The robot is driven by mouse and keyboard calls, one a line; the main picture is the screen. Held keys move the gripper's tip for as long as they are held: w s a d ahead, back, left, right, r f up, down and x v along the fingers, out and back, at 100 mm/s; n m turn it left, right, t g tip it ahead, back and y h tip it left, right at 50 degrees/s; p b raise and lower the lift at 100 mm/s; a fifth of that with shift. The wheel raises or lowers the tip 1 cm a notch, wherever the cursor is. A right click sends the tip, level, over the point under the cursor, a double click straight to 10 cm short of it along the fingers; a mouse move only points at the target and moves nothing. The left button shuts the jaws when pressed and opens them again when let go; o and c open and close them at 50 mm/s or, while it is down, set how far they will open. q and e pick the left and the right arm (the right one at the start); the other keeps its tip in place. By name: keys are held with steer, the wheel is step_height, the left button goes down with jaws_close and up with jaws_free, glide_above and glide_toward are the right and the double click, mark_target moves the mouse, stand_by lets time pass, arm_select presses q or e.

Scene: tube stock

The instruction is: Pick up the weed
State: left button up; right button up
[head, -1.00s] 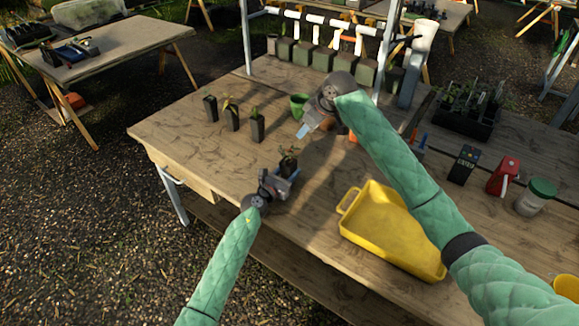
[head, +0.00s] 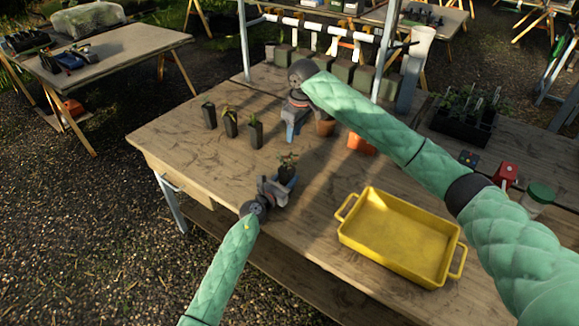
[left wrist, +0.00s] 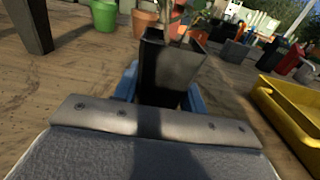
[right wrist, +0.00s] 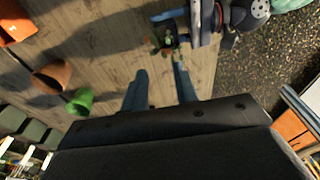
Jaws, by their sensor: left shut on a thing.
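My left gripper (head: 284,186) is shut on a black tube pot (left wrist: 170,72) near the table's front edge. A small leafy plant (head: 288,160) grows from the pot; its leaves also show in the right wrist view (right wrist: 163,42). I cannot tell which of its stems is the weed. My right gripper (head: 292,133) points down behind and above the held pot. In the right wrist view its two blue fingers (right wrist: 160,88) are apart, with nothing between them. The plant lies beyond their tips, apart from them.
Several black tube pots with seedlings (head: 230,123) stand at the back left. A yellow tray (head: 400,240) sits at the front right. Terracotta pots (head: 361,144) and a green pot (right wrist: 80,101) stand behind. Bare tabletop lies between the held pot and the tray.

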mark_target(289, 166)
steer(key=f, duration=0.4)
steer(key=a+f, duration=0.1)
steer(key=f, duration=0.3)
steer(key=w+f, duration=0.1)
steer(key=f, duration=0.3)
steer(key=shift+a, duration=0.3)
steer(key=shift+r, duration=0.1)
steer(key=shift+c, duration=0.4)
jaws_close()
